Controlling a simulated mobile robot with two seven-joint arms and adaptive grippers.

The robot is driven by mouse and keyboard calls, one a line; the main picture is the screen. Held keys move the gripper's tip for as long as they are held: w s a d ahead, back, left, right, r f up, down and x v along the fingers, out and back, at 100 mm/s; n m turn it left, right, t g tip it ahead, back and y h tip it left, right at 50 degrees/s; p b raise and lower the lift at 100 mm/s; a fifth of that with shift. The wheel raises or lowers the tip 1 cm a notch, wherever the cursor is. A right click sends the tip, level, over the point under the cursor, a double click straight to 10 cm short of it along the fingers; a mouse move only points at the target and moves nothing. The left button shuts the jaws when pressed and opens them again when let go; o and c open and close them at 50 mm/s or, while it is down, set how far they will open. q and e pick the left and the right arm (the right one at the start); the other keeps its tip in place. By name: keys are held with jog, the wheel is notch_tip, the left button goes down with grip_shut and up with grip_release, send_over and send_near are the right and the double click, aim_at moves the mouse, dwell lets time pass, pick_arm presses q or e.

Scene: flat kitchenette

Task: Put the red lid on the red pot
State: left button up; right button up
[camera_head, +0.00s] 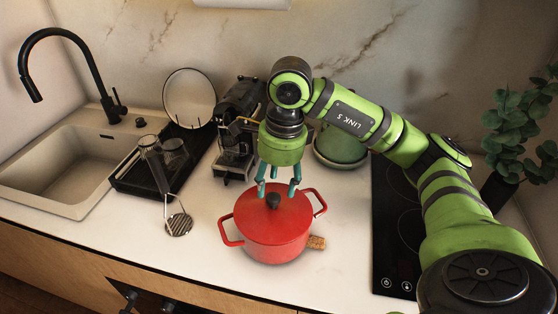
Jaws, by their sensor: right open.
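The red pot (268,250) stands on the white counter near its front edge, with a handle at each side. The red lid (262,219) lies over the pot's mouth, looks level and seated, and has a dark knob in its middle. My right gripper (278,191) points down just over the lid. Its teal fingers are open and spread to either side of the knob, with nothing held between them. Whether a fingertip touches the lid cannot be told. My left gripper is not in view.
A cork-like piece (317,242) lies right of the pot. A black hob (392,240) is further right, and a green pot (340,147) stands behind. A dish rack (128,178), a masher (178,222) and a black machine (236,135) are left. Free counter lies left of the pot.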

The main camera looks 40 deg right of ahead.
aim_at(280, 197)
notch_tip(280, 197, up, 8)
jog(key=shift+s+d+f, duration=0.2)
jog(key=shift+s+d, duration=0.1)
jog(key=shift+s, duration=0.05)
dwell(0.4)
